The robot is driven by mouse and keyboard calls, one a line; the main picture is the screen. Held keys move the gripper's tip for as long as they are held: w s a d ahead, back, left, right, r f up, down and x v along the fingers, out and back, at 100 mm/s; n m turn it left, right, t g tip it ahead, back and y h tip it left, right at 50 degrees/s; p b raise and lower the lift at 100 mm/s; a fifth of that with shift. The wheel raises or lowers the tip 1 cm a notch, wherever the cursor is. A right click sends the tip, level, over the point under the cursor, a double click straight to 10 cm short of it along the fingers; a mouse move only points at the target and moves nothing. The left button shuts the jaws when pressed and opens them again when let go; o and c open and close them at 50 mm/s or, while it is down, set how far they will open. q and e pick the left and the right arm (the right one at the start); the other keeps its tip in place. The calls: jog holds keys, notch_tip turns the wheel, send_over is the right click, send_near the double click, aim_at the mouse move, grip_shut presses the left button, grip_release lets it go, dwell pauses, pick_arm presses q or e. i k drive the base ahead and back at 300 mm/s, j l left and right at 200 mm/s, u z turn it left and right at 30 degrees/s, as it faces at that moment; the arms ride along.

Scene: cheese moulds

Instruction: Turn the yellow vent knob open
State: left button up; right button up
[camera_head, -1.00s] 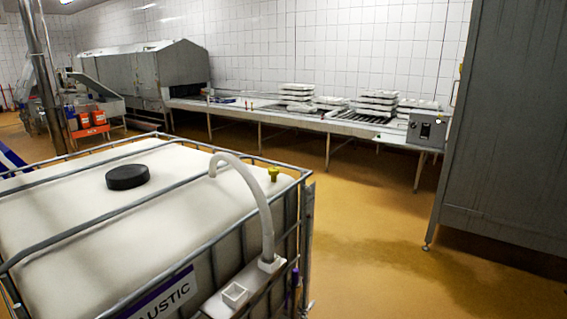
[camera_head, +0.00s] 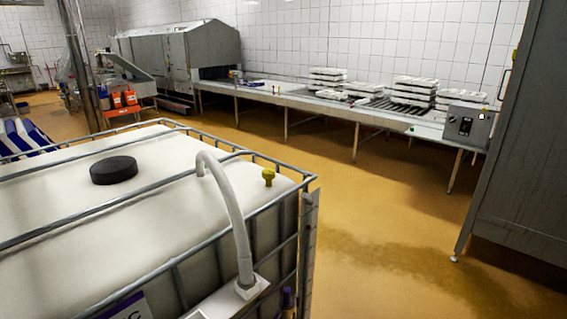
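The yellow vent knob (camera_head: 268,177) stands upright on the top of a white caged tank (camera_head: 165,235), near its far right corner. A pale curved hose (camera_head: 229,205) arches up just left of the knob and runs down the tank's near side. A black round cap (camera_head: 113,170) sits on the tank top to the left. The knob is small, and I cannot tell whether it is open or closed. Neither of my grippers shows in the view.
A grey metal bar cage (camera_head: 262,154) surrounds the tank. A long conveyor table (camera_head: 285,98) with stacked white moulds (camera_head: 415,88) runs along the tiled wall. A tall grey cabinet (camera_head: 525,150) stands at the right. The ochre floor (camera_head: 385,235) between tank and cabinet is clear.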

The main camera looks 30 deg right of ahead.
aim_at(268, 174)
jog(key=i+l, duration=0.1)
jog(key=l, duration=0.35)
jog(key=i+l, duration=0.15)
jog(key=l, duration=0.3)
jog(key=i+l, duration=0.1)
jog(key=l, duration=0.35)
jog(key=i+l, duration=0.15)
jog(key=l, duration=0.35)
jog(key=i+l, duration=0.1)
jog(key=l, duration=0.35)
jog(key=i+l, duration=0.15)
jog(key=l, duration=0.3)
jog(key=i+l, duration=0.1)
jog(key=l, duration=0.35)
jog(key=i+l+u, duration=0.1)
jog(key=l+u, duration=0.15)
jog(key=l, duration=0.2)
jog(key=l+u, duration=0.4)
jog(key=u, duration=1.7)
